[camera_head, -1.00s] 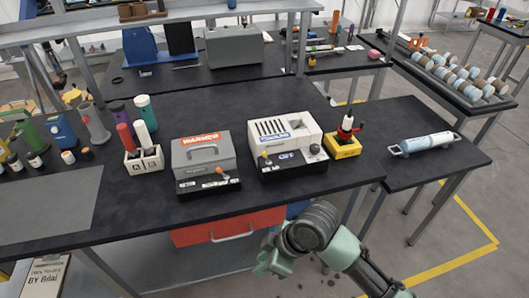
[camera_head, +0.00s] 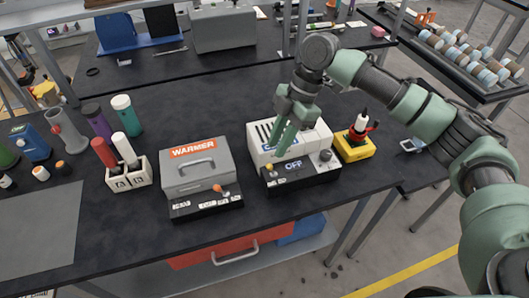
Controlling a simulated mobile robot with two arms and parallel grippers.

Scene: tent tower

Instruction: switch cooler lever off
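The cooler is a white box (camera_head: 317,141) with a blue label and a dark front panel (camera_head: 312,172). The panel display reads OFF. A dark round knob (camera_head: 326,155) sits at the panel's right. The small lever near the panel's left side is hard to make out behind my gripper. My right gripper (camera_head: 279,150) reaches down from above in front of the cooler, its green fingers over the left part of the cooler, close to the panel. Whether the fingers are apart or touch the lever, I cannot tell. My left gripper is not in view.
A grey warmer (camera_head: 197,168) with an orange-tipped lever stands just left of the cooler. A yellow block (camera_head: 355,149) with a red and black piece stands to its right. A white holder (camera_head: 129,178) with markers is farther left. The dark table (camera_head: 120,232) is bare in front.

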